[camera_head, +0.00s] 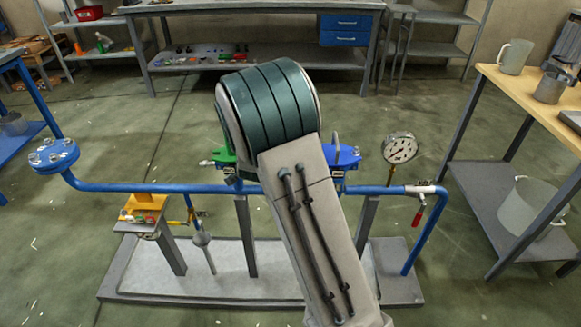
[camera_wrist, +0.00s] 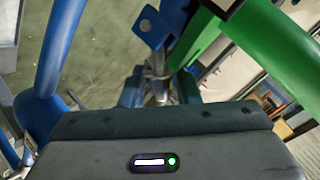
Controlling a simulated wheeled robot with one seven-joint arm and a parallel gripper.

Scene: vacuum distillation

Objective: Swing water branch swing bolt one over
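In the head view my arm covers the middle of the rig and hides my gripper. A green fitting (camera_head: 222,158) shows left of my arm, and a blue fitting (camera_head: 343,158) with a metal loop above it shows on the right. No label tells me which one holds water branch swing bolt one. In the wrist view my gripper (camera_wrist: 158,88) has two dark blue fingers apart, with a small metal part (camera_wrist: 159,74) in line with the gap. I cannot tell whether they touch it. A green bar (camera_wrist: 272,42) and a blue bracket (camera_wrist: 155,28) are close by.
A blue pipe (camera_head: 130,187) runs across the rig on grey posts, with a flange (camera_head: 53,156) at left. A gauge (camera_head: 399,148) and a red-handled valve (camera_head: 419,205) stand right. A yellow fitting (camera_head: 144,209) is at left. A wooden-topped table (camera_head: 535,95) stands far right.

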